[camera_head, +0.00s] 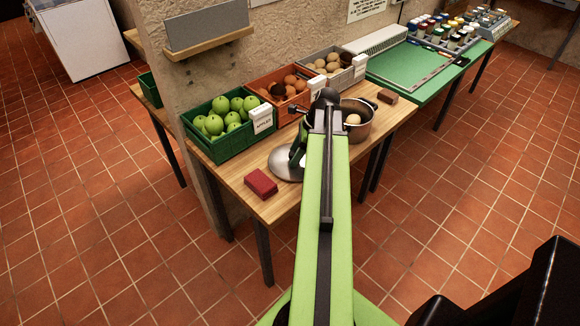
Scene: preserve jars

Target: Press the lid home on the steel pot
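The steel pot (364,130) stands open on the wooden table, right of my arm. A round pale brown item (352,118) shows inside it, and my arm hides the pot's left part. A shiny round steel lid (284,168) is apart from the pot, at the table's front left of my arm. It looks flat, but I cannot tell whether it rests on the table or is held. My green arm reaches over the table and bends down toward the lid. My gripper (299,160) is at the lid's right side, mostly hidden by my arm, and its fingers cannot be made out.
A dark red block (261,183) lies left of the lid, and a brown block (388,96) lies right of the pot. Crates of green apples (216,145), brown items (268,80) and pale round items (352,78) line the back. A green-topped table (420,68) adjoins.

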